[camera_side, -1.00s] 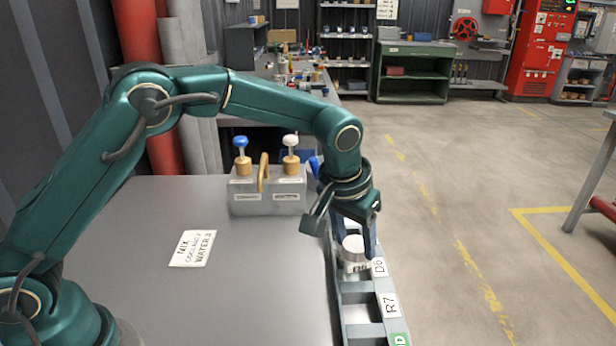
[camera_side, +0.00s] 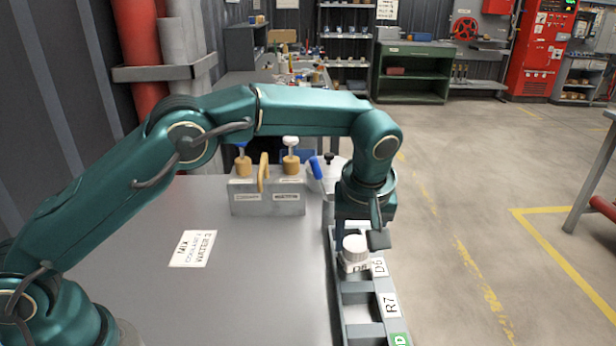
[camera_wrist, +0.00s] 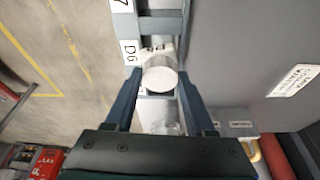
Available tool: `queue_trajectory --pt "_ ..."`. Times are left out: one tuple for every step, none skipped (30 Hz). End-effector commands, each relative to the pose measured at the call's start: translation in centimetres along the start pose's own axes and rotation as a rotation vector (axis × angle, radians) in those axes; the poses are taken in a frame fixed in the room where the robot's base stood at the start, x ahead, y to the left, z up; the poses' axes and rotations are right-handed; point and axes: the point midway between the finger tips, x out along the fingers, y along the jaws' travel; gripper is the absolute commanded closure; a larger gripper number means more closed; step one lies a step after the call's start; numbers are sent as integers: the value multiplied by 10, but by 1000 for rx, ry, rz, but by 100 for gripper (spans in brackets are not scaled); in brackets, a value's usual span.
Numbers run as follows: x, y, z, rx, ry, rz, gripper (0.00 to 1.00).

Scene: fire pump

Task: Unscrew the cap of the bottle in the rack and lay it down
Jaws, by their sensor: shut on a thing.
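A white bottle with a ribbed white cap (camera_side: 354,243) stands in the grey rack (camera_side: 359,292), in the slot by the D6 label (camera_side: 379,266). In the wrist view the round cap top (camera_wrist: 160,79) lies between my two dark fingers. My gripper (camera_wrist: 159,82) is shut on the cap from both sides. In the side view my wrist hangs above the bottle and one finger hides part of it. The cap appears seated on the bottle; I cannot tell how loose the thread is.
A grey block (camera_side: 267,192) with two stoppered holders and a tan handle stands behind on the table. A pale container (camera_side: 328,177) stands beyond the rack. Nearer rack slots, by R7, look empty.

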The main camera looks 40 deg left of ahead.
Motion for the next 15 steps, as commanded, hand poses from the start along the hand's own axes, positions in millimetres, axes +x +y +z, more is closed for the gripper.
queue_trajectory --pt "0 1 0 -43 1 -12 94" --pt "0 1 0 -63 0 -19 94" --pt "0 1 0 -85 1 -25 94" --pt "0 1 0 -99 0 -30 94" --pt "0 1 0 -108 0 -33 94" --pt "0 1 0 -116 1 -35 94" --pt "0 1 0 -120 1 -37 94" --pt "0 0 0 -121 1 -37 94" --pt "0 0 0 -121 0 -37 94" --pt "0 0 0 -121 0 -37 94" --pt "0 0 0 -120 0 -37 94" --pt "0 0 0 -120 0 -37 94" --pt "0 0 0 -120 0 -37 94" --pt "0 0 0 -119 0 -37 34" --pt "0 0 0 -119 0 -37 19"
